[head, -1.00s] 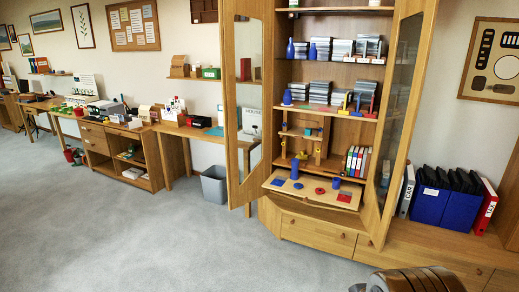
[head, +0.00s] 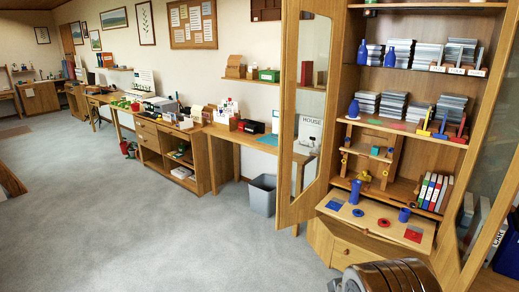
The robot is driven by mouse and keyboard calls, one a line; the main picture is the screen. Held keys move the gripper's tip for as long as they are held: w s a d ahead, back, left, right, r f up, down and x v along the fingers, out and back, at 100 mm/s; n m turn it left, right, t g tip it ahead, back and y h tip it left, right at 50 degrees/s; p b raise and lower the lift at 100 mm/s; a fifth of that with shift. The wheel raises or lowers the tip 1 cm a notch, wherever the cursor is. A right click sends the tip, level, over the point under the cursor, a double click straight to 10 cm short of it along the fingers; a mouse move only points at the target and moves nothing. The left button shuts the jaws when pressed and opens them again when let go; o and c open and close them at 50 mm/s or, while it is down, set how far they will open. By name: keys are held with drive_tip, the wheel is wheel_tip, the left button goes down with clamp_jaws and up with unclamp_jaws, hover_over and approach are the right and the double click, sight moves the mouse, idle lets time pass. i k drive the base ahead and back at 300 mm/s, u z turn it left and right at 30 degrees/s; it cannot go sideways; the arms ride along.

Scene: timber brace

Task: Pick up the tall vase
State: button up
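Several blue vases stand in the open wooden cabinet (head: 330,232) at the right. Two are on the top shelf: a bottle-shaped vase (head: 390,53) and another blue vase (head: 362,52) to its left. A rounder blue vase (head: 354,108) with a narrow neck is on the shelf below. A slim upright blue vase (head: 355,192) stands at the left of the fold-down board (head: 375,222), and a short blue cup-like piece (head: 404,214) is on its right part. Which one is the tall vase I cannot tell for sure. My gripper is not in view; only a grey ribbed part of mine shows at the bottom.
The cabinet's glass doors stand open, the left door (head: 303,110) reaching out into the room. Binders (head: 432,192) and stacks of discs fill the shelves. A grey bin (head: 262,195) stands left of the cabinet. The grey carpet (head: 130,225) is clear at left and centre.

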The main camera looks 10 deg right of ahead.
sight(354, 200)
drive_tip(key=u, duration=0.1)
drive_tip(key=i, duration=2)
drive_tip(key=z, duration=0.4)
drive_tip(key=i, duration=1.55)
drive_tip(key=z, duration=0.15)
